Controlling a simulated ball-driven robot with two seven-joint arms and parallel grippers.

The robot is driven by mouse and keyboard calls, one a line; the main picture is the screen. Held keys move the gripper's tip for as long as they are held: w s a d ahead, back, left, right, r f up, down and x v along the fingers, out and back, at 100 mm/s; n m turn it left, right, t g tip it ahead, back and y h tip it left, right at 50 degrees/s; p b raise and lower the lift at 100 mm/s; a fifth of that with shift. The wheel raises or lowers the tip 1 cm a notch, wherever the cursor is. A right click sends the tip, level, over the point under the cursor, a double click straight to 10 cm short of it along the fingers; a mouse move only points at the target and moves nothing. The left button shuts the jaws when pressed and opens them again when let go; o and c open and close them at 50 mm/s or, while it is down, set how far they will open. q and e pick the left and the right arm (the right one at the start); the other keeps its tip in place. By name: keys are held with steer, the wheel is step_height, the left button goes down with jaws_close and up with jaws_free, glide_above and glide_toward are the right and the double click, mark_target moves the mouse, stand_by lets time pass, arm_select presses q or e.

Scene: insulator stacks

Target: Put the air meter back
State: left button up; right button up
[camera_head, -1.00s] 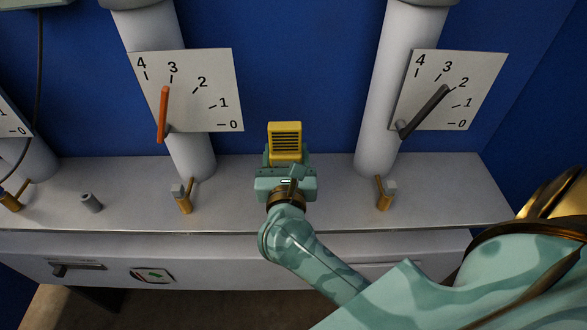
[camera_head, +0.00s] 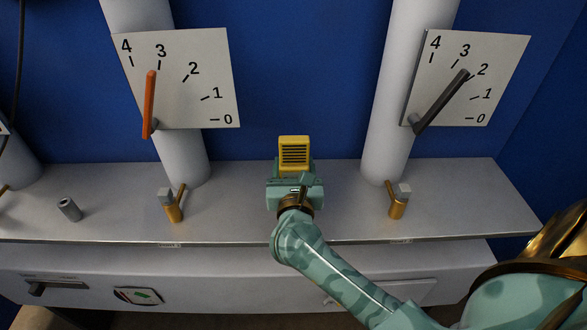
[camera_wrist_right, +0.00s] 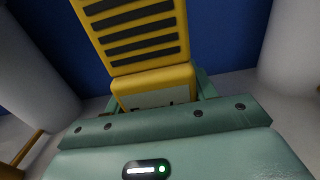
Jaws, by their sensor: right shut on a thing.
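The air meter (camera_head: 294,153) is a yellow box with dark slots on its face. It is held upright at the far end of my right gripper (camera_head: 294,180), over the grey bench between two white pipes. My right gripper is shut on its lower part. In the right wrist view the air meter (camera_wrist_right: 140,45) rises between the fingers, and the green gripper body (camera_wrist_right: 165,135) covers its lower end. I cannot tell whether its base touches the bench. My left gripper is not in view.
The grey bench (camera_head: 245,215) has free room around the gripper. Gauge plates with an orange pointer (camera_head: 150,100) and a dark pointer (camera_head: 440,102) are on the pipes. Brass valves (camera_head: 173,207) (camera_head: 398,204) stand at the pipe feet. A small grey cylinder (camera_head: 69,209) stands left. Drawers are below.

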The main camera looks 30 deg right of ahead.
steer(key=shift+f, duration=0.15)
steer(key=o, duration=1.1)
steer(key=shift+r, duration=0.2)
steer(key=v, duration=1.2)
steer(key=shift+f+b, duration=0.1)
steer(key=shift+b, duration=0.25)
